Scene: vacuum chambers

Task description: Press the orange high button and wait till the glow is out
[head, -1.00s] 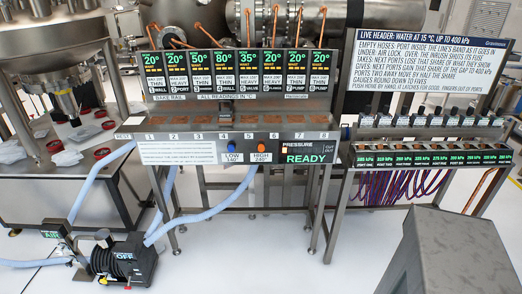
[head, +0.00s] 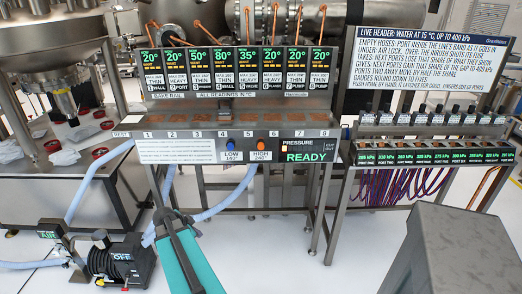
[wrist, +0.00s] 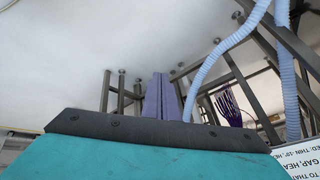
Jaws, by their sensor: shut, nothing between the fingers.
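The orange HIGH 240° button (head: 261,144) sits on the front panel of the bake rail, right of the blue LOW 140° button (head: 231,143). The green READY display (head: 306,157) is right of it, under the PRESSURE label. My gripper shows in the wrist view (wrist: 162,98) with its purple fingers together and nothing between them. In the head view my teal forearm rises from the bottom, its end in front of the bench's lower left, left of and below the orange button and apart from it. No glow shows around the button.
Numbered display cards (head: 225,75) stand above the rail, reading from 20° to 80°. A gauge bench (head: 432,156) is at right, behind a grey box (head: 455,250).

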